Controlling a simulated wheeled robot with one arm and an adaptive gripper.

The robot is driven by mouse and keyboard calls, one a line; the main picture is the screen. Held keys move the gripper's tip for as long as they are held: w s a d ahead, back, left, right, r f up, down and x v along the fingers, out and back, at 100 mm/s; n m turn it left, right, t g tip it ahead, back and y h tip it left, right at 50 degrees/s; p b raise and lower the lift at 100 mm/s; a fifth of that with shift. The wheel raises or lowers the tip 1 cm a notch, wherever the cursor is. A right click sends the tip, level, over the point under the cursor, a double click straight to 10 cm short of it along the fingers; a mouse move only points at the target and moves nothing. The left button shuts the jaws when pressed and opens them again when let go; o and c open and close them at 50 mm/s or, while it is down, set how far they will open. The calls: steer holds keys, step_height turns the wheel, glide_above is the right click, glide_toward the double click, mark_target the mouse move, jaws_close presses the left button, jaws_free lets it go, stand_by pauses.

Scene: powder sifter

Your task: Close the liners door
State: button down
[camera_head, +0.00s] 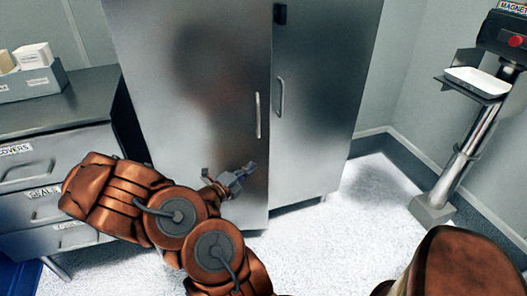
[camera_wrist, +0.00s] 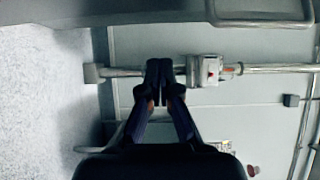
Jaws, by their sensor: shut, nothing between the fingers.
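A tall steel cabinet with two doors stands in the middle of the head view. No liners label is readable on it. The left door (camera_head: 190,120) has a vertical handle (camera_head: 258,115) near its right edge. Its bottom right corner sits lower and nearer than the right door's, so it looks slightly ajar. The right door (camera_head: 318,110) has its own handle (camera_head: 280,97) and looks flush. My gripper (camera_head: 250,168) is in front of the left door's lower right part, below the handle; contact cannot be told. In the wrist view my gripper (camera_wrist: 158,68) is shut and empty.
A drawer unit (camera_head: 70,105) with a box (camera_head: 35,85) on top stands left of the cabinet. A pedestal stand (camera_head: 460,160) with a white tray (camera_head: 478,80) is at the right. The speckled floor (camera_head: 340,240) is clear in front.

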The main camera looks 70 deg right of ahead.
glide_toward(269, 145)
steer(key=s+d, duration=0.2)
steer(key=s, duration=0.2)
steer(key=shift+w+d+b, duration=0.2)
steer(key=shift+w+d, duration=0.1)
steer(key=shift+d, duration=0.4)
steer(key=shift+w+d+b, duration=0.15)
steer(key=shift+w+d, duration=0.2)
steer(key=shift+d, duration=0.3)
steer(key=shift+w+d+b, duration=0.2)
steer(key=shift+w+d, duration=0.1)
steer(key=shift+d, duration=0.4)
